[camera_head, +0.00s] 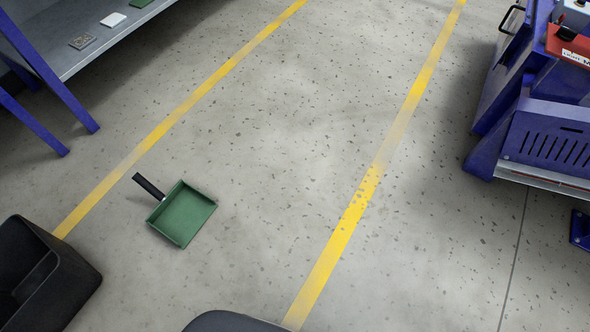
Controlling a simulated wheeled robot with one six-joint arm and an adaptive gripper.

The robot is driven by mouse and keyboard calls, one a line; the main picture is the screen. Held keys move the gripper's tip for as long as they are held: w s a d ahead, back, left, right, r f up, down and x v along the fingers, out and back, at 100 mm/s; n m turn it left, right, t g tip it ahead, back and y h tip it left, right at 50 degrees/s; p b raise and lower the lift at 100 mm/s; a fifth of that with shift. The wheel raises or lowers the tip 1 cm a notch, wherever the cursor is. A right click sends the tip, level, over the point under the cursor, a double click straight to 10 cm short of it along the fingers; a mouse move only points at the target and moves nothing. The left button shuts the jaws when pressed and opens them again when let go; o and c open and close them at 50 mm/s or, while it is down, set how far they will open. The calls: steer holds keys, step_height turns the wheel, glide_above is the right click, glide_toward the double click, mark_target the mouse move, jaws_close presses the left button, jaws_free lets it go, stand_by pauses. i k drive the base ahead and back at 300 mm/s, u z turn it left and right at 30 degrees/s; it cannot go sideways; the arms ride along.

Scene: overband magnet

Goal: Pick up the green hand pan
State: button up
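The green hand pan (184,214) lies flat on the speckled grey floor in the left half of the head view. It has a square green tray and a short black handle (148,186) pointing to the upper left. It lies between the two yellow floor lines, close to the left one. Nothing covers it. My gripper is not in view.
A dark bin (70,285) stands at the lower left. A blue-legged bench (100,38) with small items is at the upper left. Blue machinery (545,140) stands at the right. The floor between the yellow lines (345,230) is otherwise clear.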

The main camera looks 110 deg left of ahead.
mark_target(179, 215)
steer(key=u, duration=5.25)
steer(key=i, duration=0.5)
steer(key=u, duration=0.7)
steer(key=i, duration=0.75)
